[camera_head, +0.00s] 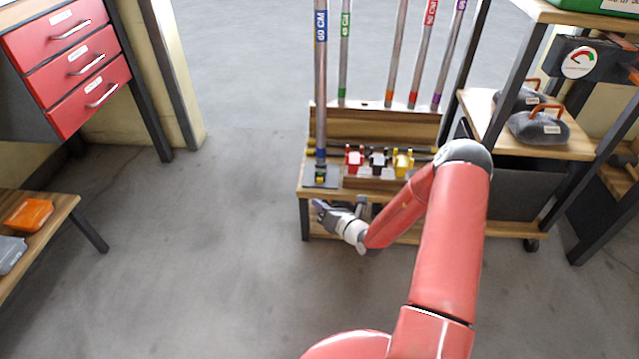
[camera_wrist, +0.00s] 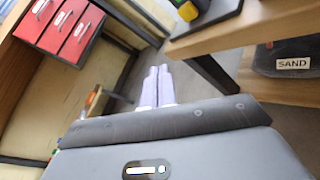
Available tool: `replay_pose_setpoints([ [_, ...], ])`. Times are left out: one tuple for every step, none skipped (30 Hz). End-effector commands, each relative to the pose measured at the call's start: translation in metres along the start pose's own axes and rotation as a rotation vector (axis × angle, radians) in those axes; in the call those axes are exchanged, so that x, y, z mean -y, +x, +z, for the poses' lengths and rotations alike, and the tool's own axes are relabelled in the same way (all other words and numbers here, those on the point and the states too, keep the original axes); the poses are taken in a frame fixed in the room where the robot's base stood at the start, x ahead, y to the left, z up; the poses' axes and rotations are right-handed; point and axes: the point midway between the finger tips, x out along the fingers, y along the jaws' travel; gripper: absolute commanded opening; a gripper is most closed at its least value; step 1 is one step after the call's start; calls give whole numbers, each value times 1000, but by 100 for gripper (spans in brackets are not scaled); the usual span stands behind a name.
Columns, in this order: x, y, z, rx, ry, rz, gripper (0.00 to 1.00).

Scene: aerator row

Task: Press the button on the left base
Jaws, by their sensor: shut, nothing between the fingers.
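The left base (camera_head: 313,181) is a dark square plate at the left front of a wooden rack shelf. A pole labelled 60 CM (camera_head: 321,80) stands upright on it.
Red, black and yellow clamps (camera_head: 379,161) sit right of the base. Several labelled poles (camera_head: 419,55) stand behind. A lower compartment with a SAND bag (camera_wrist: 290,58) lies under the shelf. Red drawers (camera_head: 68,55) are at the left. The floor (camera_head: 210,240) left of the rack is clear.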

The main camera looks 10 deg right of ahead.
Motion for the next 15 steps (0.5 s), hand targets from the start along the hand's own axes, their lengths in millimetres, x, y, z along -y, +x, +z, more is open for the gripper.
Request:
replay_pose_setpoints([
  [6,6,2,2,-4,1,0],
  [8,9,5,2,-4,1,0],
  [11,13,8,3,-3,1,0],
  [13,16,10,2,-4,1,0],
  [15,19,12,2,-4,0,0],
  [18,23,15,3,-4,1,0],
  [20,26,17,2,-4,1,0],
  [21,28,19,1,-3,1,0],
  [23,31,21,1,-3,1,0],
  [25,33,23,1,-3,1,0],
  [26,35,24,0,-3,1,0],
  [28,37,26,0,-2,1,0],
  [29,39,27,0,-2,1,0],
  [29,40,28,0,-1,1,0],
  [30,41,29,0,-2,1,0],
])
